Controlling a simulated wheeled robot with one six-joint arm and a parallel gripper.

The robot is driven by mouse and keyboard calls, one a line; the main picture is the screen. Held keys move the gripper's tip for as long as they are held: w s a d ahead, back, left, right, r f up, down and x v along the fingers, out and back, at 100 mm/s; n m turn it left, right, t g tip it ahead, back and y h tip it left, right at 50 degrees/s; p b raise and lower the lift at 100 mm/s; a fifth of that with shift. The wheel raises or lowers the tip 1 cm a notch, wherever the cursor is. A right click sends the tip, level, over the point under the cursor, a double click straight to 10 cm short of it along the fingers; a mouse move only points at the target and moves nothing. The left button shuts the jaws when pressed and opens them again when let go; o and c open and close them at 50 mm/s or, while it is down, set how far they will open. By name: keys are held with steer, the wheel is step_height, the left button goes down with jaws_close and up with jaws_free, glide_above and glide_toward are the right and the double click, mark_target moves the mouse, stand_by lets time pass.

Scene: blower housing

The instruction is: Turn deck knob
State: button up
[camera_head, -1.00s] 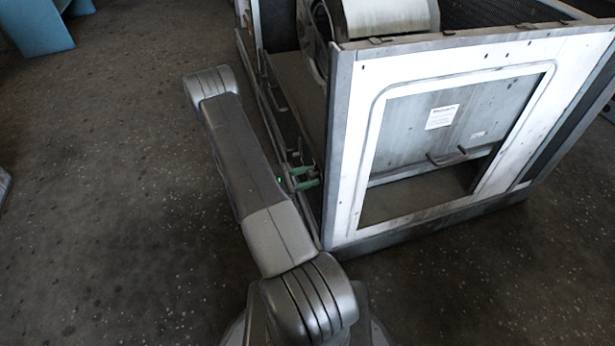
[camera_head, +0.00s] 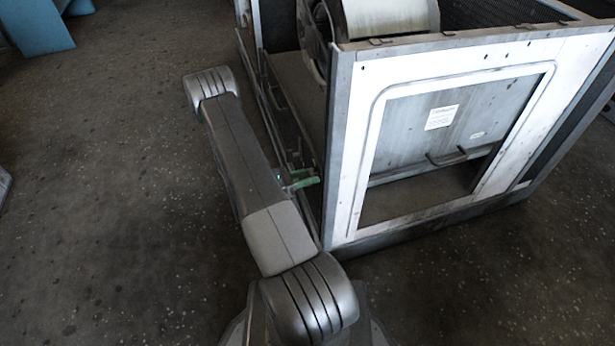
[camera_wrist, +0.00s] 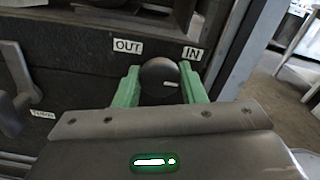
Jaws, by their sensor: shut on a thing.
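The deck knob (camera_wrist: 158,78) is a dark round knob with a light pointer mark that points right. It sits on a dark panel between an "OUT" label (camera_wrist: 128,46) and an "IN" label (camera_wrist: 192,53) in the wrist view. My gripper (camera_wrist: 160,86) has green fingers, one on each side of the knob, and is shut on it. In the head view, the green fingers (camera_head: 304,182) show at the left side of the housing (camera_head: 345,150). The knob is hidden there behind my arm and the housing edge.
The white front frame of the housing, with a grey hatch and handle (camera_head: 447,157), stands to the right. Open floor (camera_head: 110,200) lies to the left. Blue furniture (camera_head: 38,25) stands far left.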

steer(key=o, duration=1)
steer(key=shift+a, duration=0.1)
steer(key=p+v, duration=0.1)
steer(key=v, duration=1.2)
steer(key=shift+a, duration=0.3)
steer(key=shift+s, duration=0.1)
steer(key=b+x, duration=0.1)
steer(key=x, duration=1.2)
steer(key=shift+d, duration=0.4)
